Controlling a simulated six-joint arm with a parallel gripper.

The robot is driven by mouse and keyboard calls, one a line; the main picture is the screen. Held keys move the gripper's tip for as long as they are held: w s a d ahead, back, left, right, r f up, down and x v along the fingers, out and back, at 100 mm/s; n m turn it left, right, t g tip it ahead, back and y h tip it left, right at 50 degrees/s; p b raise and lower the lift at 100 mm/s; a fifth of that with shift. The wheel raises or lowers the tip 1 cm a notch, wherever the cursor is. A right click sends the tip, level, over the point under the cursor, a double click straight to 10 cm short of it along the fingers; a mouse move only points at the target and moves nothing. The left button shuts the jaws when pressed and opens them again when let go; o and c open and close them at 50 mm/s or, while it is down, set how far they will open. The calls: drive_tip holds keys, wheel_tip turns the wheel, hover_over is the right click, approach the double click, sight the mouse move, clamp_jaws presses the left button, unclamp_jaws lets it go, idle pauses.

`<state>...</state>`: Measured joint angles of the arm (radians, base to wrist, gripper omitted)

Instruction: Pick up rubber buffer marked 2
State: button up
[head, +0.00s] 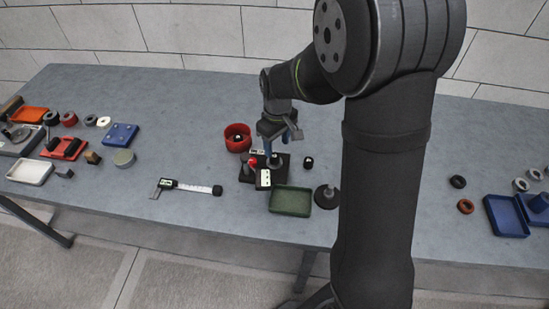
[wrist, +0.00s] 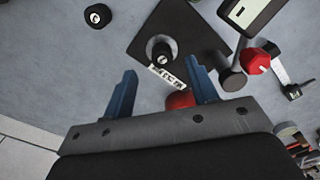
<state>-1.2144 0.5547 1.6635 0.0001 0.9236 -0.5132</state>
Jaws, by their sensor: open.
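My gripper (head: 278,145) hangs over the black base plate of a gauge stand (head: 282,173). Its blue fingers are apart and empty in the wrist view (wrist: 162,78). A dark round rubber buffer (wrist: 161,47) sits on the plate, ahead of the fingertips; its pale top mark is too small to read. It lies partly behind my gripper in the head view. A second black buffer (head: 308,162) with a white mark stands on the bare table right of the plate; it also shows in the wrist view (wrist: 98,16). I cannot read which one bears a 2.
The stand's gauge box (head: 263,179) and red knob (wrist: 257,61) rise beside the plate. A red bowl (head: 237,132) stands behind left, a green tray (head: 290,209) in front, and a caliper (head: 185,187) at left. Table between the caliper and the red bowl is clear.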

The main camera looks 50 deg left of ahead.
sight(275, 155)
drive_tip(key=shift+s+a+f, duration=0.1)
drive_tip(key=shift+a+f, duration=0.1)
drive_tip(key=shift+f, duration=1.3)
drive_tip(key=shift+a+f, duration=0.2)
drive_tip(key=shift+f, duration=1.25)
drive_tip(key=shift+c, duration=0.4)
drive_tip(key=c, duration=1)
drive_tip(key=shift+c, duration=0.2)
